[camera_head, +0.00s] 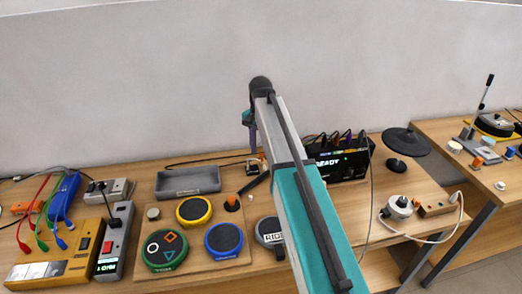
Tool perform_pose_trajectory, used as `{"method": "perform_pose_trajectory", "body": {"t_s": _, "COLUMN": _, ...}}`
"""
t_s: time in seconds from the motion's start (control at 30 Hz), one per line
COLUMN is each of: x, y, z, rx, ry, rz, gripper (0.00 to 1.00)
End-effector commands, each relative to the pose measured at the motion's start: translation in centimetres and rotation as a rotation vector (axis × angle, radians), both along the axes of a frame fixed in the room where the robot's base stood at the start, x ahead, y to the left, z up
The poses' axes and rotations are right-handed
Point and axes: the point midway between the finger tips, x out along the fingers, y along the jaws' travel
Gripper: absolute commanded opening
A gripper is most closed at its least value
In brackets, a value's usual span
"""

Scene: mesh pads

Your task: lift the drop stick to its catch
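I cannot tell for sure which thing is the drop stick. A black-topped upright stick (485,92) rises, tilted to the right, from a grey base (466,143) on the right table. A short dark bar (256,183) lies on the middle table beside an orange cone-shaped piece (232,203). No catch can be made out. My gripper (253,140) hangs at the far end of my arm, above the back of the middle table and well to the left of the upright stick. It is small and partly hidden by the arm, so its opening does not show.
Round pads in yellow (194,210), green (165,250) and blue (224,239) sit on a wooden board near a grey tray (188,181). A black box reading READY (340,163) and a black disc on a stand (405,141) stand right of my arm. Cables cross the tables.

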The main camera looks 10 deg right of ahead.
Motion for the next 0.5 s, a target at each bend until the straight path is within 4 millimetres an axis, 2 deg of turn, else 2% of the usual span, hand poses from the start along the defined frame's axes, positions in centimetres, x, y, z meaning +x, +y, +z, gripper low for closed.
{"method": "perform_pose_trajectory", "body": {"t_s": 0.5, "x": 0.01, "y": -0.02, "z": 0.49, "rx": 0.0, "ry": -0.001, "rz": 0.0, "gripper": 0.38}}
